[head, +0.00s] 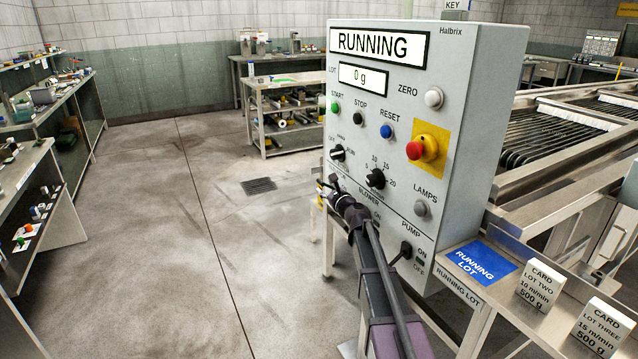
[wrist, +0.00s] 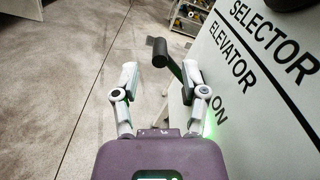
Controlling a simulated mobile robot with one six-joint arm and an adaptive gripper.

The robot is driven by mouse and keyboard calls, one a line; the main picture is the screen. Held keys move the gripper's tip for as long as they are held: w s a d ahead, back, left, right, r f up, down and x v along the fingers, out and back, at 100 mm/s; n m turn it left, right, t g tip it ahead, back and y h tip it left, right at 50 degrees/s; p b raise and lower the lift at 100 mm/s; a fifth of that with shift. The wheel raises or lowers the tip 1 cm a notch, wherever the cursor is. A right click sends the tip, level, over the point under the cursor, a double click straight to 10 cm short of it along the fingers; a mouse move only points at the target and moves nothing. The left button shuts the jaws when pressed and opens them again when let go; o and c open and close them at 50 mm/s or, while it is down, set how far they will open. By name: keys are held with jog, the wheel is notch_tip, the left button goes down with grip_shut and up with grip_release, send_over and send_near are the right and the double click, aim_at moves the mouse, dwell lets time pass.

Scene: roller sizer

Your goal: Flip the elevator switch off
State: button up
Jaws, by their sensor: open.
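The elevator switch (wrist: 158,49) shows in the wrist view as a dark lever with a thick end, sticking out from the panel beside the ELEVATOR and ON lettering. My gripper (wrist: 160,76) is open, with its two fingers on either side of the lever. I cannot tell whether either finger touches it. In the head view my gripper (head: 326,189) is at the lower left of the grey control panel (head: 465,110), and my arm hides the elevator switch there. The panel display (head: 379,45) reads RUNNING.
The PUMP switch (head: 404,252) is to the right of my arm, below the BLOWER label. The red emergency button (head: 415,150) and selector knob (head: 375,179) are above. A shelf with lot cards (head: 541,287) is at lower right. The floor left of the panel is clear.

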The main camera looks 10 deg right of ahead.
aim_at(321, 183)
jog(key=shift+x, duration=2.65)
grip_shut()
